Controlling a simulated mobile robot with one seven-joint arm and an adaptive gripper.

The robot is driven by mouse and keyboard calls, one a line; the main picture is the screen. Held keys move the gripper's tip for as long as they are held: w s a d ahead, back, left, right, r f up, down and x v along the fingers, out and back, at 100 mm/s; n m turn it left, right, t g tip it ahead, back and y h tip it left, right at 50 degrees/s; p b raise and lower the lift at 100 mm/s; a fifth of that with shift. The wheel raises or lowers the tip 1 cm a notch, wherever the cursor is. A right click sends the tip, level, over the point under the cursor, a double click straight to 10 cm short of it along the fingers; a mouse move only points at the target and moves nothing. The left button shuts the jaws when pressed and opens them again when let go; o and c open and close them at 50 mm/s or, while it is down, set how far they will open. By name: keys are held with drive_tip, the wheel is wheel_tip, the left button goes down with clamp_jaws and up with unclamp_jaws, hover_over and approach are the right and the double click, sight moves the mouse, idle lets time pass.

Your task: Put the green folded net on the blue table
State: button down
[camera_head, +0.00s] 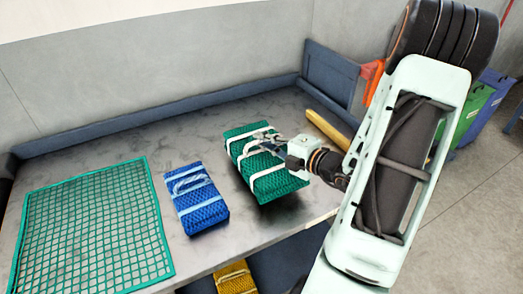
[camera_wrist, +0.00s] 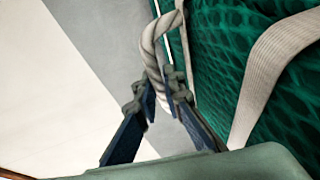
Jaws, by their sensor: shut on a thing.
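The green folded net (camera_head: 249,146), bound with white straps, is at the right part of a grey-topped table (camera_head: 110,155) with a dark blue raised rim. A dark shadow shows under its near end; I cannot tell for sure whether it is clear of the top. My gripper (camera_head: 275,140) is over the net's right side. In the wrist view my gripper (camera_wrist: 158,92) is shut on a pale twisted rope loop (camera_wrist: 150,42) beside the green folded net (camera_wrist: 215,75).
A blue folded net (camera_head: 195,200) lies left of the green one. A flat green mesh (camera_head: 90,225) covers the table's left end. A yellow bar (camera_head: 328,128) lies at the right. A yellow folded net (camera_head: 235,278) is below the front edge. Green (camera_head: 472,115) and blue bins stand right.

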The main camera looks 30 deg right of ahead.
sight(265, 151)
drive_tip(key=shift+w+f+b, duration=0.15)
drive_tip(key=shift+f+b, duration=0.05)
drive_tip(key=shift+f, duration=0.65)
drive_tip(key=shift+w+f+b, duration=0.15)
drive_tip(key=shift+f, duration=0.7)
drive_tip(key=c, duration=2.5)
unclamp_jaws()
drive_tip(key=shift+f, duration=0.3)
drive_tip(key=o, duration=0.5)
drive_tip(key=shift+c, duration=0.2)
drive_tip(key=shift+r, duration=0.1)
drive_tip(key=shift+r, duration=0.2)
drive_tip(key=v, duration=1.2)
drive_tip(key=shift+s+a+f+p, duration=0.1)
drive_tip(key=shift+p, duration=0.3)
